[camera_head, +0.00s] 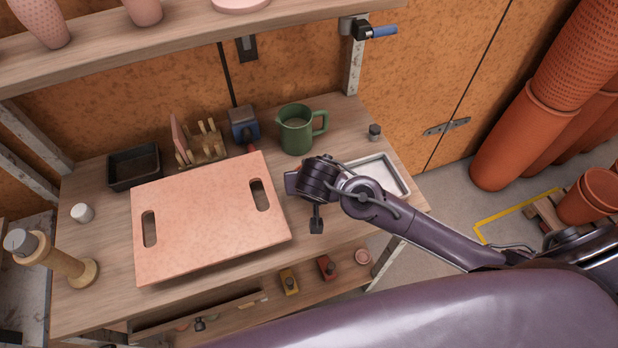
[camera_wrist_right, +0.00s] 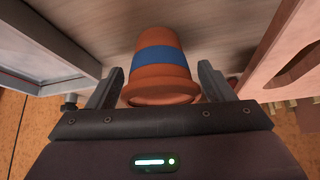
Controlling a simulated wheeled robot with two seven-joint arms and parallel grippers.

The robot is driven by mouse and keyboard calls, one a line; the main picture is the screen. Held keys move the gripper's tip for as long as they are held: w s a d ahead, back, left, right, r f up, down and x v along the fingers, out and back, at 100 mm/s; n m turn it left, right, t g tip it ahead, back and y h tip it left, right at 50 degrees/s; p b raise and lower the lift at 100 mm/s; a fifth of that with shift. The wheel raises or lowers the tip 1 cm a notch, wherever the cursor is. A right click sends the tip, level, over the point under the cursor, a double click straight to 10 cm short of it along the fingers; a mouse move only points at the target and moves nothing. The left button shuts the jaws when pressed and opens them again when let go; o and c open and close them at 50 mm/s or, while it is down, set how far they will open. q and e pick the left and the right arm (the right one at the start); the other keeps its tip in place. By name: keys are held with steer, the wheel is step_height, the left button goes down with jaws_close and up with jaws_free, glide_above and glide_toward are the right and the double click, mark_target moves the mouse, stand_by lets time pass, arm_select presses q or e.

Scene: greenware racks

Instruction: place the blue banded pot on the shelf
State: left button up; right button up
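The blue banded pot (camera_wrist_right: 160,63) shows in the right wrist view, terracotta with a blue band around its middle and its wide rim towards the camera. My right gripper (camera_wrist_right: 160,80) is open, with one finger on each side of the pot and narrow gaps between. In the head view my right gripper (camera_head: 316,200) is over the workbench, right of the pink board, and the pot is hidden behind it there. The wooden shelf (camera_head: 185,37) runs across the top of the head view. My left gripper is not in view.
The pink board (camera_head: 205,215) lies left of the gripper, and a metal tray (camera_head: 403,183) lies to its right. A green mug (camera_head: 295,133) stands behind. The shelf holds pink pots (camera_head: 42,20) and a pink disc (camera_head: 240,3); bare shelf shows between and to the right.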

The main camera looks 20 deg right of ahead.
steer(key=shift+o, duration=0.9)
